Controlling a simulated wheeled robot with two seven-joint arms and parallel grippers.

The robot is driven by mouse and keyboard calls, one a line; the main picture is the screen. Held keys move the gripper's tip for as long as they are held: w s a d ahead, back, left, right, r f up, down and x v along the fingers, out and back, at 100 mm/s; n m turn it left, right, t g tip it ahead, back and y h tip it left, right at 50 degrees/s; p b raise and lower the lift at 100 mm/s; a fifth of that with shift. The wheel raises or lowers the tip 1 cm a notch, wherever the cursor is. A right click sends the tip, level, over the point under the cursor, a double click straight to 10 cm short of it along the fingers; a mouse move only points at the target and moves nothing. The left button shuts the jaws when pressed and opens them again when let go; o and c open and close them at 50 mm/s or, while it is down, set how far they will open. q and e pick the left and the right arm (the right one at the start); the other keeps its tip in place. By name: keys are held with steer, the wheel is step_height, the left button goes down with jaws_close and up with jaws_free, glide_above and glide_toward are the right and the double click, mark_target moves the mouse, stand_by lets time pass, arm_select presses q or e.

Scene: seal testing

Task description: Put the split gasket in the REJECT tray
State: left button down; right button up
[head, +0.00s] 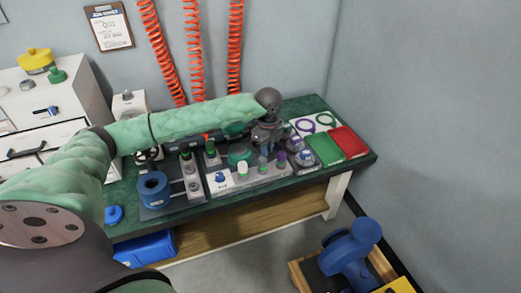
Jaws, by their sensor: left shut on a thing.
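My left gripper (268,140) points down over the right part of the workbench, above a row of small devices. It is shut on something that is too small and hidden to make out. A red tray (348,141) lies at the bench's right end. A green tray (325,149) lies beside it, nearer the gripper. No REJECT label is readable on either. Two ring-shaped gaskets lie on a white panel behind the trays: one purplish ring (298,126) and one greenish ring (334,121). I cannot tell whether either is split. My right gripper is not in view.
The green-topped bench (363,157) carries a blue cylinder fixture (153,187) and several small capped devices in front of the gripper. White drawers (50,138) stand at left. A blue machine (350,255) stands on the floor at lower right. Red coiled hoses (234,45) hang behind.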

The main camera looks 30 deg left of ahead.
arm_select(q)
steer(key=shift+d+r+p, duration=0.2)
steer(key=shift+r+p, duration=0.85)
steer(key=shift+r, duration=1.55)
